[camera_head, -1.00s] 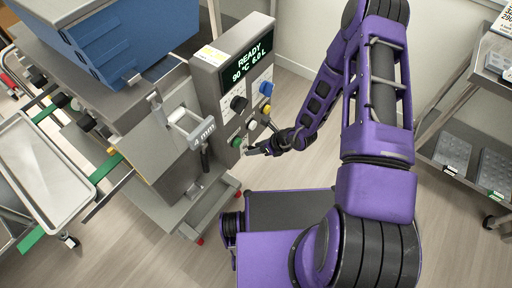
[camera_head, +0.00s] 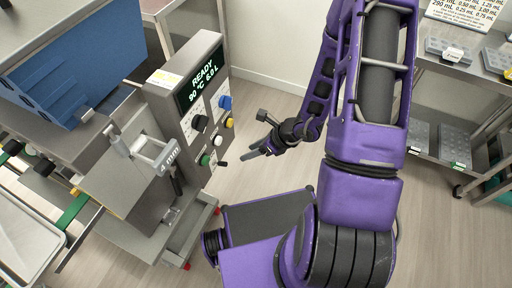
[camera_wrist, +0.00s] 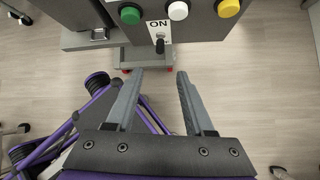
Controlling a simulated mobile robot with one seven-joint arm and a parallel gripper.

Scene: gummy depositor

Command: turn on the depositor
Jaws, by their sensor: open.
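The depositor (camera_head: 150,190) stands at the left in the head view, with a grey control panel (camera_head: 187,80). Its display (camera_head: 202,82) reads READY, 90 °C, 6.0 L. At the panel's lower end is a small dark switch lever (camera_head: 223,163). In the wrist view the lever (camera_wrist: 160,46) sticks out beside a white ON label (camera_wrist: 158,31), seen upside down. My gripper (camera_head: 246,157) is right of the panel, apart from the lever. In the wrist view my gripper (camera_wrist: 160,72) is open and empty, its fingertips just short of the lever and either side of its line.
A green button (camera_wrist: 130,14), a white button (camera_wrist: 178,10) and a yellow button (camera_wrist: 228,8) sit close to the lever. A blue hopper (camera_head: 70,65) tops the machine. A shelf cart (camera_head: 440,110) with trays stands right. Bare floor lies below my gripper.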

